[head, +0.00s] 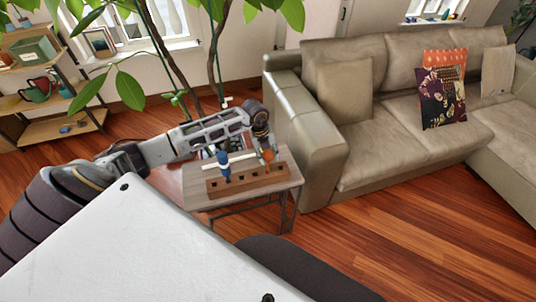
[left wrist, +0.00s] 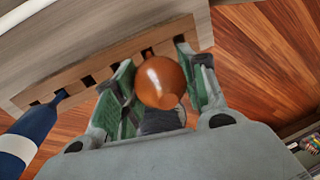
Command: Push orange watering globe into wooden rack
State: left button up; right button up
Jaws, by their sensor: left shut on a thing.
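The wooden rack (head: 246,185) is a brown bar with a row of square holes on a small side table. It also crosses the upper part of the left wrist view (left wrist: 70,80). The orange watering globe (head: 268,156) is over the rack's right part, its lower end at or just above a hole; I cannot tell how deep it sits. In the left wrist view the round orange globe (left wrist: 161,83) is between the fingers. My left gripper (head: 266,147) points down and is shut on it. A blue globe (head: 224,167) stands upright in the rack. My right gripper is not seen.
The side table (head: 196,194) stands close to the beige sofa's armrest (head: 318,150). A leafy plant (head: 180,80) rises behind the table, and a shelf (head: 62,128) stands at left. Wooden floor in front of the sofa (head: 400,235) is clear.

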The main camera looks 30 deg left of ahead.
pick_arm(q)
jog(key=shift+f+b, duration=0.85)
jog(key=shift+f, duration=0.55)
jog(key=o, duration=1.1)
jog(key=o, duration=0.4)
